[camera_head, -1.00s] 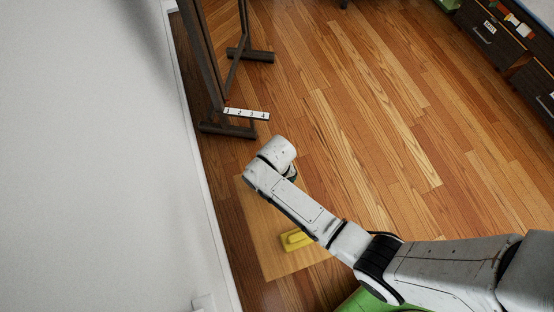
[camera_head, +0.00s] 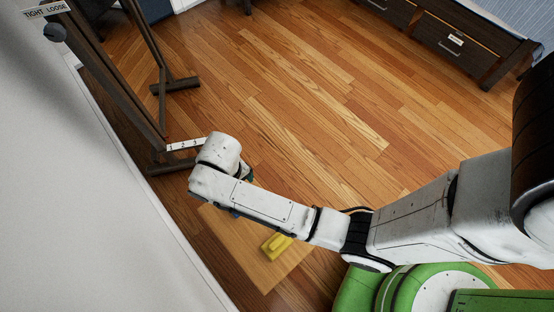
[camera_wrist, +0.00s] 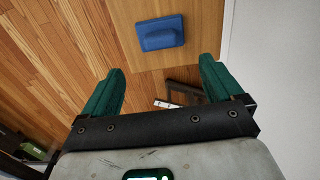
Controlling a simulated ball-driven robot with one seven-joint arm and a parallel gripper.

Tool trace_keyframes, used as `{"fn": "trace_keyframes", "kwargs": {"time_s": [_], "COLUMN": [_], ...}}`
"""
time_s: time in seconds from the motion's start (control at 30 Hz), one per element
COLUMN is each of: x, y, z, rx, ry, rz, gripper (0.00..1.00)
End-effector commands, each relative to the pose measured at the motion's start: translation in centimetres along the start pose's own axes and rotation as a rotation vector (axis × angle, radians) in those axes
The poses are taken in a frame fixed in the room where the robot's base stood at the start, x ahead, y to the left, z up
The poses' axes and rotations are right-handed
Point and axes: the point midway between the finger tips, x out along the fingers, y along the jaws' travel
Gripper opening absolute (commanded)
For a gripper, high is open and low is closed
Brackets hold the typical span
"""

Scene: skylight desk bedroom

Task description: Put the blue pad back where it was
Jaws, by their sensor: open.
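The blue pad (camera_wrist: 160,33) lies flat on a pale wooden board (camera_wrist: 203,30) in the wrist view, with a raised grip on its top. My gripper (camera_wrist: 160,76) has its green fingers spread wide and nothing between them. The pad shows beyond the fingertips, apart from them. In the head view the pad is not visible; my arm covers part of the board (camera_head: 268,275). A yellow pad (camera_head: 276,246) with a raised grip lies on the same board below my forearm.
A dark wooden frame stand (camera_head: 158,125) with a numbered white strip (camera_head: 185,145) stands on the floor past the board. A white wall (camera_head: 70,200) runs along the left. A dark drawer unit (camera_head: 450,38) stands at upper right. The middle floor is clear.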

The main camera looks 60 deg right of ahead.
Motion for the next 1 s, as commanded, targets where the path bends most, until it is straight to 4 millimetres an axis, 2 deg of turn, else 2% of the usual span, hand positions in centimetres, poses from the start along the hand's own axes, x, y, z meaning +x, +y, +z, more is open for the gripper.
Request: {"fn": "trace_keyframes", "kwargs": {"time_s": [0.07,0.17,0.3,0.5,0.67,0.9,1.0], "x": [-0.1,-0.9,-3.3,-7.0,-8.3,-8.4,-9.1], "y": [0.7,2.9,7.0,11.3,12.4,12.5,12.4], "z": [0.7,2.8,7.1,11.9,13.2,13.2,13.2], "rx": [-0.009,-0.048,-0.136,-0.246,-0.282,-0.283,-0.283], "ry": [0.002,0.013,0.042,0.079,0.092,0.093,0.093], "rz": [-0.003,-0.011,-0.016,-0.002,0.005,0.006,0.006], "gripper": [0.94,0.94,0.94,0.94,0.94,0.94,0.94]}}
